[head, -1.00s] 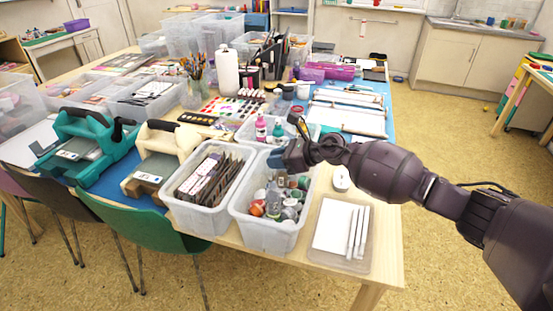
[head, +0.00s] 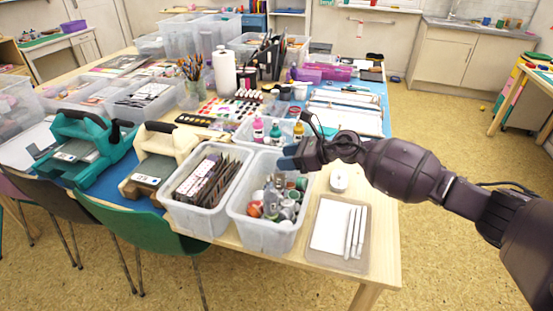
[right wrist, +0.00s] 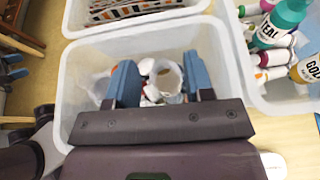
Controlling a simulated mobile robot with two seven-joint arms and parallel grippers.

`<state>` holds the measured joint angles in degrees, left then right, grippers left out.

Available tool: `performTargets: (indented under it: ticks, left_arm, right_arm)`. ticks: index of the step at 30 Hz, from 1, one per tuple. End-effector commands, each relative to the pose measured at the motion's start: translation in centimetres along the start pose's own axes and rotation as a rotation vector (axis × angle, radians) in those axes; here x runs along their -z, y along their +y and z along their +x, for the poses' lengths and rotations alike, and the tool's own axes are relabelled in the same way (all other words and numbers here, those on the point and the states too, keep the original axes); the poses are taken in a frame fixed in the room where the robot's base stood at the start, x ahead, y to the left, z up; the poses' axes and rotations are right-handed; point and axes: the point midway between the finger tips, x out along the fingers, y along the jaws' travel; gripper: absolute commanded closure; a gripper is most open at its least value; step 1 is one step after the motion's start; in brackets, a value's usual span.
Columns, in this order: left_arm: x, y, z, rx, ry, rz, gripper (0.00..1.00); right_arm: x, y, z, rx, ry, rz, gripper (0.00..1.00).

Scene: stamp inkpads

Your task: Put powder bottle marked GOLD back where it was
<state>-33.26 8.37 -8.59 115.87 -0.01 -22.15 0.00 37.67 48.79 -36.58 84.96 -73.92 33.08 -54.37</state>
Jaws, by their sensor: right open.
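The powder bottle marked GOLD (head: 298,131) stands in the small clear bin (head: 243,137), beside a teal bottle (head: 275,132) and a pink bottle (head: 258,129). In the right wrist view the GOLD bottle (right wrist: 308,69) is cut by the right edge, and the teal bottle (right wrist: 285,22) is next to it. My right gripper (head: 286,160) is open and apart from the GOLD bottle, in front of it. In the right wrist view its two blue fingers (right wrist: 161,82) are spread above the larger clear bin (right wrist: 75,60), with nothing between them. My left gripper is not in view.
The larger bin (head: 240,230) holds several jars and bottles. A bin of dark stamp pads (head: 180,217) stands to its left. A tray with white sticks (head: 328,262) and a white mouse-like item (head: 339,181) lie to the right.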

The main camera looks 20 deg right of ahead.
Motion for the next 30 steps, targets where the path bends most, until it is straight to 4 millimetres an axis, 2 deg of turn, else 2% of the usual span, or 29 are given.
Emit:
performTargets:
  ticks: [1, 6, 12, 18, 30]
  left_arm:
    - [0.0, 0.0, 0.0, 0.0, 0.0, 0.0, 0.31]
    - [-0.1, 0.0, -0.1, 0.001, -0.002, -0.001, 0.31]
    - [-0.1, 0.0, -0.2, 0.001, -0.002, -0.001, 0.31]
    - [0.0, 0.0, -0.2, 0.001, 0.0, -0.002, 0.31]
    - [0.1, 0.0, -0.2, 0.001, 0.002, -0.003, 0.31]
  right_arm:
    - [0.0, 0.0, -1.2, 0.002, 0.001, -0.001, 0.52]
    - [0.0, 0.0, -4.3, 0.001, 0.001, -0.001, 0.52]
    - [0.1, 0.0, -6.8, 0.0, 0.001, 0.001, 0.52]
    - [-0.1, 0.0, -7.7, -0.001, -0.001, -0.001, 0.52]
    - [0.0, 0.0, -7.8, -0.001, -0.001, -0.001, 0.52]
